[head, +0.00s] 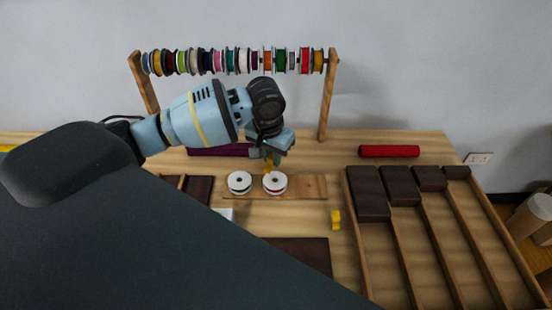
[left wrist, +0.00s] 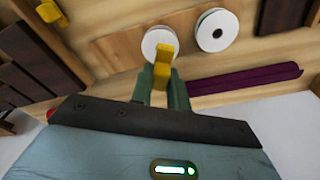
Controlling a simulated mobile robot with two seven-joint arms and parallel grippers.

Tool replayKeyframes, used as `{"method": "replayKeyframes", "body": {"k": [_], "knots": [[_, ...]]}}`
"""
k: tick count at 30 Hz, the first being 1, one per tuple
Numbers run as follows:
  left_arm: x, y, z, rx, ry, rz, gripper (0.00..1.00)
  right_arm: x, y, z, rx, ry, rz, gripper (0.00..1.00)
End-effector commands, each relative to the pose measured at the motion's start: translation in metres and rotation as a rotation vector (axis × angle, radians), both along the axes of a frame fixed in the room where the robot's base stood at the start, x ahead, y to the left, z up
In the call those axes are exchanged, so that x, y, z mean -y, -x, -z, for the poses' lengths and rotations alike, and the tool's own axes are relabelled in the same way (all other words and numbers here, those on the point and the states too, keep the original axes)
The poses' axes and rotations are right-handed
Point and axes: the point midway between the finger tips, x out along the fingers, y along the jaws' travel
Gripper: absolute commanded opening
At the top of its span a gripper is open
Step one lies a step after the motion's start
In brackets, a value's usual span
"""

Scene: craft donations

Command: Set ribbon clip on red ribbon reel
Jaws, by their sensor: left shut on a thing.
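My left gripper (head: 270,158) is shut on a yellow ribbon clip (head: 268,167). In the left wrist view the clip (left wrist: 163,60) sticks out between the fingertips (left wrist: 161,78) and overlaps the rim of a white reel (left wrist: 151,44). In the head view that is the right-hand reel (head: 275,187), which shows a little red at its centre; the clip is at its far edge. I cannot tell whether clip and reel touch. A second white reel (head: 239,188) with a dark centre lies to its left, also in the left wrist view (left wrist: 228,31). My right gripper is not in view.
Both reels lie on a wooden board (head: 312,188). Another yellow clip (head: 335,220) stands right of it. Behind are a purple roll (head: 218,151), a red roll (head: 390,151) and a rack of ribbon spools (head: 334,95). A divided wooden tray (head: 398,250) with dark blocks fills the right.

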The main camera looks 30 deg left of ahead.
Motion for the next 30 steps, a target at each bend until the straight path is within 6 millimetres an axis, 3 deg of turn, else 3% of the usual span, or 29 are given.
{"method": "replayKeyframes", "body": {"k": [11, 24, 30], "knots": [[0.000, 0.000, 0.011, -0.002, 0.000, -0.001, 0.00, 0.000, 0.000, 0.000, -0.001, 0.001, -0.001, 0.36], [0.000, 0.001, 0.046, -0.003, -0.001, 0.000, 0.00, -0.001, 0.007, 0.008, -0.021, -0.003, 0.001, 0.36], [0.000, 0.001, 0.063, -0.008, -0.001, 0.000, 0.00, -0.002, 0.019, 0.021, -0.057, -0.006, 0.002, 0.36]]}}
